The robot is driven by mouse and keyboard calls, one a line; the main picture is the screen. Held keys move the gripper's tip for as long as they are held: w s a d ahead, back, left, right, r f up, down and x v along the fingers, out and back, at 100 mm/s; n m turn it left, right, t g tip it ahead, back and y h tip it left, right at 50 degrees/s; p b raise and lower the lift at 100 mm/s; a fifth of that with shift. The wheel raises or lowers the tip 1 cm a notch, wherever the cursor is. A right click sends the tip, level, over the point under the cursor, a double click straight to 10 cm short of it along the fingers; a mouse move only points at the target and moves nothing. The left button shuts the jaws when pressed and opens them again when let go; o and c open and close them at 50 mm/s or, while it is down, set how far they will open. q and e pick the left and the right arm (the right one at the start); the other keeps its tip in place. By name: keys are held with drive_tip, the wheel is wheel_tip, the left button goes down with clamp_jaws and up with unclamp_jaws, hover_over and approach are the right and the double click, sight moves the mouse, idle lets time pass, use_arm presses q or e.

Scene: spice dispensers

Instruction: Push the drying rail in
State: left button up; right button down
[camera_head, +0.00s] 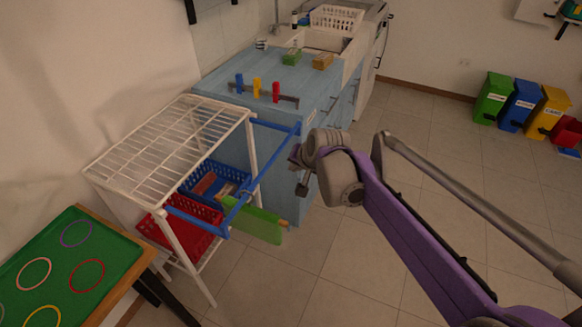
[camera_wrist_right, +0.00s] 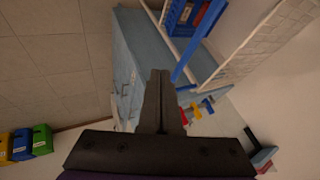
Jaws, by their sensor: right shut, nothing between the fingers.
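The blue drying rail (camera_head: 270,172) is a U-shaped frame pulled out to the right from the white wire rack (camera_head: 243,113). A blue bar of the rail (camera_wrist_right: 199,40) runs past to the right of the fingertips. My left gripper is not in view.
A blue basket (camera_head: 210,170) and a red basket (camera_head: 180,222) sit in the rack. The blue counter (camera_head: 222,85) with spice dispensers (camera_head: 257,88) stands behind. A green-topped table (camera_head: 60,262) is at lower left. Tiled floor at right is open before colored bins (camera_head: 522,104).

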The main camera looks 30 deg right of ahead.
drive_tip(key=w+a+f, duration=0.2)
drive_tip(key=w+f, duration=0.3)
drive_tip(key=w, duration=0.2)
drive_tip(key=shift+w+a+f, duration=0.2)
drive_tip(key=shift+w+f, duration=0.1)
drive_tip(key=shift+f, duration=0.1)
drive_tip(key=w+a+p, duration=0.1)
drive_tip(key=w+a, duration=0.9)
drive_tip(key=w, duration=0.2)
drive_tip(key=shift+w+p, duration=0.3)
drive_tip(key=shift+r, duration=0.1)
